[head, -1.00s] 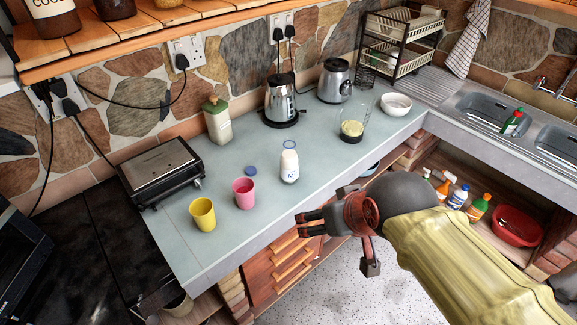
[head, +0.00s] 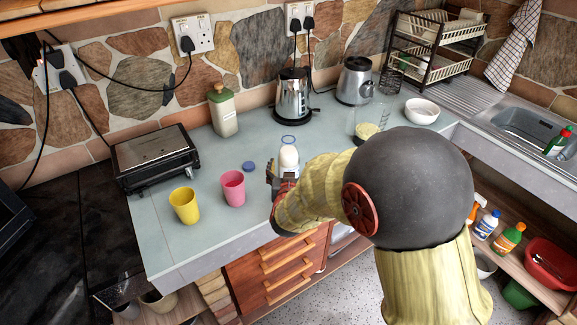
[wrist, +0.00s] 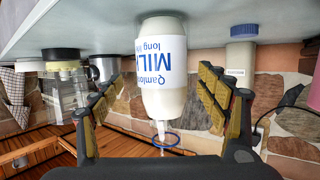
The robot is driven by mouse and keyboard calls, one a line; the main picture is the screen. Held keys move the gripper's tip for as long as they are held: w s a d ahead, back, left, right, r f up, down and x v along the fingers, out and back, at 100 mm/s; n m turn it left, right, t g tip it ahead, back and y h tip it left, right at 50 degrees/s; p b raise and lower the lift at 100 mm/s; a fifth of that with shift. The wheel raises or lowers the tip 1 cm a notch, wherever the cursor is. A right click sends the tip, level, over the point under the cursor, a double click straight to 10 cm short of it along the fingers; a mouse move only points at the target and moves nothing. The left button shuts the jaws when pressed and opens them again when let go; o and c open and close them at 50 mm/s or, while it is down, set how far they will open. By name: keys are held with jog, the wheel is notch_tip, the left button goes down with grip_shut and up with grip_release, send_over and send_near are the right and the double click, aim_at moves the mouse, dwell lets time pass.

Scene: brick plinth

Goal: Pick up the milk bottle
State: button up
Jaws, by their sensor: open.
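The white milk bottle (head: 288,161) stands upright on the grey-blue counter (head: 220,247), and my arm partly hides its lower part in the head view. In the wrist view, which is upside down, the labelled milk bottle (wrist: 165,75) stands between the two fingers. My gripper (wrist: 157,95) is open, with a finger on each side of the bottle and visible gaps to it. In the head view my gripper (head: 277,179) is at the near side of the bottle.
A pink cup (head: 233,189), a yellow cup (head: 184,206) and a blue cap (head: 249,167) are left of the bottle. A kettle (head: 292,97), jar (head: 222,110) and glass jug (head: 367,128) stand farther back.

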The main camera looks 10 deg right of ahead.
jog(key=x, duration=0.2)
jog(key=shift+w+d+f+b, duration=0.15)
jog(key=shift+w+b, duration=0.1)
jog(key=shift+b, duration=0.15)
jog(key=x, duration=0.1)
jog(key=b+x, duration=0.1)
jog(key=x, duration=0.1)
jog(key=b+x, duration=0.1)
jog(key=x, duration=0.1)
jog(key=shift+w+a, duration=0.15)
jog(key=shift+a, duration=0.15)
jog(key=c, duration=0.3)
jog(key=c, duration=1.5)
grip_shut()
